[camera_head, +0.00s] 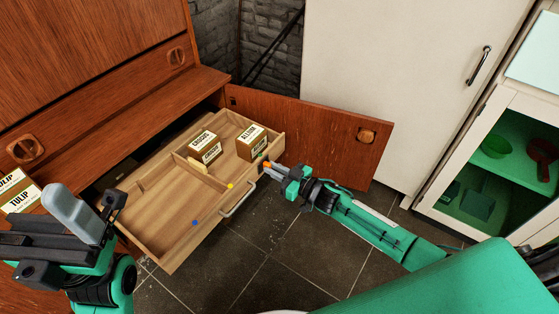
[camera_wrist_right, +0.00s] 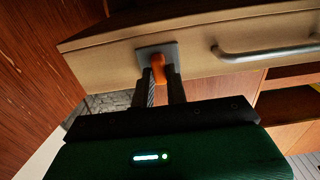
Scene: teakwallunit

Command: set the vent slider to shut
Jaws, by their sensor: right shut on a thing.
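The vent slider's orange knob (camera_wrist_right: 158,66) sits on a small grey plate (camera_wrist_right: 146,51) on the front of the pulled-out drawer, left of the drawer's handle in the right wrist view. In the head view the orange knob (camera_head: 267,164) shows only as a small spot at the drawer front's right end. My right gripper (camera_wrist_right: 161,84) is shut on the orange knob, its dark fingers at either side of it. The plate's markings cannot be read. My left gripper (camera_head: 92,210) is at the lower left, away from the slider; its jaws are unclear beside a grey rounded piece.
The open wooden drawer (camera_head: 160,255) holds two labelled boxes (camera_head: 205,146), a yellow item and small coloured spots. Its metal handle (camera_head: 238,199) is beside the slider. An open cabinet door (camera_head: 330,140) stands behind my right gripper. A white cabinet (camera_head: 390,70) is at right. Dark floor tiles lie below.

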